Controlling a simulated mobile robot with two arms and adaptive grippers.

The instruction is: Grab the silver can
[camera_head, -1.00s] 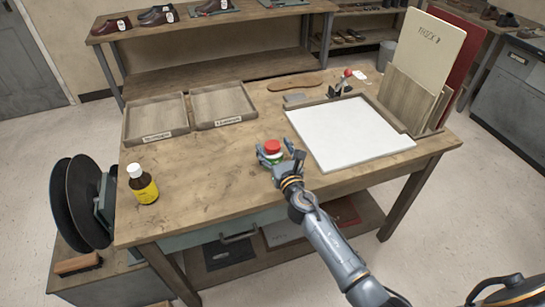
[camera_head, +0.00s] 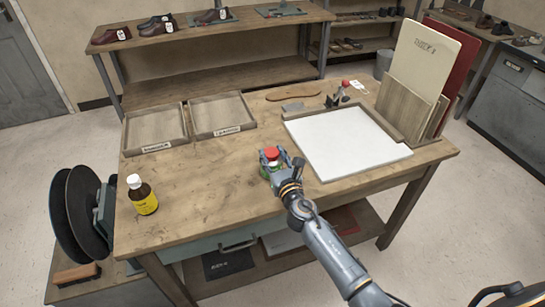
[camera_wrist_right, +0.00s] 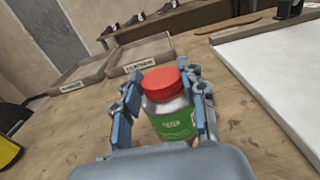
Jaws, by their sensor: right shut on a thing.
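The can (camera_head: 271,152) has a red lid, a pale silvery body and a green label. It is upright at the middle of the wooden table's front half. In the right wrist view the can (camera_wrist_right: 169,112) sits between the fingers, lid and label facing the camera. My right gripper (camera_head: 270,163) is shut on the can, with its blue-grey fingers on both sides. The can's base is hidden, so I cannot tell whether it touches the table.
A brown bottle with a yellow label (camera_head: 144,201) stands at the table's left edge. Two wooden trays (camera_head: 186,121) lie behind it. A white board (camera_head: 345,137) lies right of the can, with upright panels (camera_head: 416,80) beyond. Bare tabletop lies between bottle and can.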

